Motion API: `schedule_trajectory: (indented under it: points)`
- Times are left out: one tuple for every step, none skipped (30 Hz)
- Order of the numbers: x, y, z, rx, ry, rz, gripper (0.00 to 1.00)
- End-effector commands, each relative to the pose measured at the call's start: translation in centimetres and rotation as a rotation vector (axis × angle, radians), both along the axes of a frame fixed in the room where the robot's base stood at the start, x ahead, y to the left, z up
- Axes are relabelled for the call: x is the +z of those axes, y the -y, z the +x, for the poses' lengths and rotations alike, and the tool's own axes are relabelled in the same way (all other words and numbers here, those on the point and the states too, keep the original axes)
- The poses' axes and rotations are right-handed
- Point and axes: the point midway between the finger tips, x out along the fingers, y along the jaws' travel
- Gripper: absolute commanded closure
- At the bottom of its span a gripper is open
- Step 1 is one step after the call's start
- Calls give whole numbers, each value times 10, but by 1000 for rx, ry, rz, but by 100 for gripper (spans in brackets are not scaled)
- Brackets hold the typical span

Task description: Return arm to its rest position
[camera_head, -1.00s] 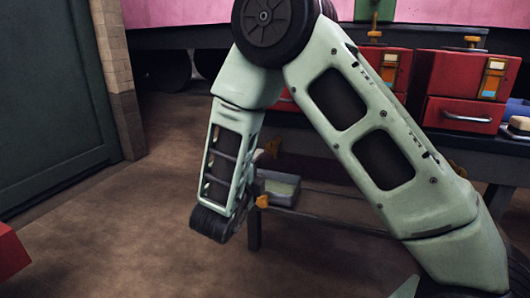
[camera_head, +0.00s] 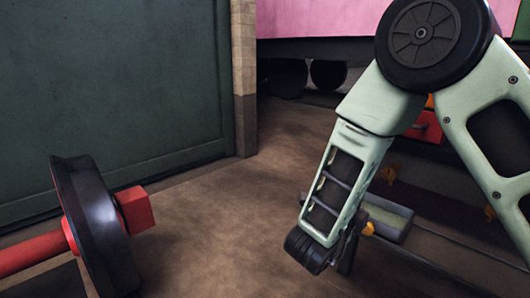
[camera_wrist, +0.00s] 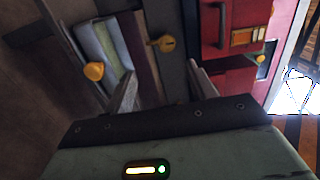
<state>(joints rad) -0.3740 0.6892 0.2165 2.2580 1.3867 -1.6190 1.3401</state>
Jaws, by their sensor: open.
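My arm is bent, with a dark round joint (camera_head: 425,40) high at the right of the head view and the pale green forearm (camera_head: 345,185) slanting down from it to a dark wrist joint. The fingers are not clearly seen in the head view. In the wrist view my gripper (camera_wrist: 162,88) has its two grey fingers spread apart with nothing between them. Beyond the fingers are a grey-green tray (camera_wrist: 100,48) and two yellow knobs, one near the left finger (camera_wrist: 93,70) and one between the fingers (camera_wrist: 165,42). I cannot tell whether the fingers touch anything.
A black wheel (camera_head: 95,225) on a red axle (camera_head: 30,250) stands at the lower left. A dark green door (camera_head: 110,90) and a brick pillar (camera_head: 244,80) are behind. Red boxes (camera_wrist: 230,80) show in the wrist view. The brown floor (camera_head: 220,220) between wheel and arm is clear.

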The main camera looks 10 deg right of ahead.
Motion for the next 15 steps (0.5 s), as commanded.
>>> schedule_trajectory:
  points:
    - [4,-8,5,48,-34,24,44]
    - [5,-14,8,90,-65,38,44]
    - [6,-25,13,156,-116,58,44]
    - [7,-35,16,215,-161,70,44]
    - [8,-47,19,282,-208,79,44]
    - [10,-64,21,378,-274,86,44]
    - [11,-77,21,454,-324,84,44]
    - [13,-91,20,530,-373,78,44]
    - [16,-109,16,634,-436,63,44]
    - [18,-122,12,712,-485,46,44]
    - [20,-135,6,791,-531,25,44]
    - [23,-152,-3,897,-593,-9,44]
    - [26,-164,-12,977,-639,-41,44]
    - [29,-174,-21,1056,-682,-75,44]
    - [32,-188,-35,1161,-741,-129,44]
